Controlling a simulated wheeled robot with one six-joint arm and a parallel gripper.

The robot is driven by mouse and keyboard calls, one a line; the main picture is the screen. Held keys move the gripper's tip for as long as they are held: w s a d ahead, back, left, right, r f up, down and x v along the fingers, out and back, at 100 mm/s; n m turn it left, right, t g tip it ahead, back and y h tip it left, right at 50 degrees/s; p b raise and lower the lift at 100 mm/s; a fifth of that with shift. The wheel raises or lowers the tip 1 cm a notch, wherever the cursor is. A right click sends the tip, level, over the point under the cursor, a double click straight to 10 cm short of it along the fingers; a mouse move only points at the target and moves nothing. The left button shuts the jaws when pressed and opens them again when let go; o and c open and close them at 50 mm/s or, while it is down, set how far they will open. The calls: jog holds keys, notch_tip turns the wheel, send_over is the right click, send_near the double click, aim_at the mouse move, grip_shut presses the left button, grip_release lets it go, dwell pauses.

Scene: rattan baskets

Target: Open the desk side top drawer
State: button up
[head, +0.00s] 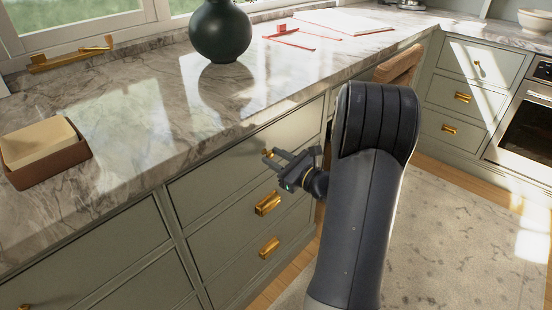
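The desk side top drawer (225,172) is a grey-green front under the marble counter, and it looks shut. Its gold handle (267,153) is partly hidden at my gripper's tips. My gripper (274,158) is dark, reaches in from the right and points left at this handle. Its two fingers look apart, with a gap between them. The tips are close to the handle. I cannot tell whether they touch it or whether it lies between them.
Two lower drawers with gold handles (267,204) (269,247) sit below. The marble counter (150,120) holds a dark green vase (220,32) and a brown box (45,165). A wooden chair (399,64) stands behind my arm. A rug (465,245) covers the floor to the right.

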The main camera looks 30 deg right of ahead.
grip_shut()
jog(key=shift+s, duration=0.1)
